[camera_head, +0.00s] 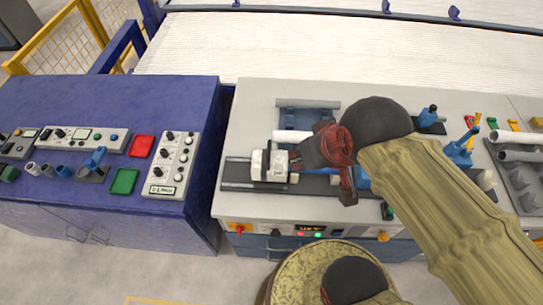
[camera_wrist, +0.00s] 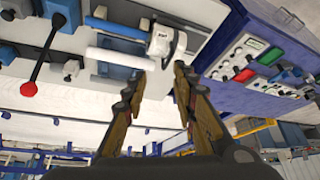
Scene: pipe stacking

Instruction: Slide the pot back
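No plain pot shape shows; a white blocky piece with a dark label (camera_head: 270,165) sits on dark rails (camera_head: 238,185) at the left of the grey bench, and I cannot tell if it is the pot. In the wrist view it shows as a rounded white housing (camera_wrist: 166,42) just beyond the fingertips. My gripper (camera_head: 298,158) is right beside its right side in the head view. In the wrist view my gripper (camera_wrist: 164,68) has its fingers apart with nothing seen between them. Whether a fingertip touches the white piece is unclear. My arm hides the bench middle.
A white pipe (camera_head: 290,136) lies behind the white piece; it also shows in the wrist view (camera_wrist: 120,60). A blue cabinet (camera_head: 95,210) with control boxes stands at the left. Blue tools (camera_head: 460,148) and a grey pipe tray (camera_head: 520,175) are at the right.

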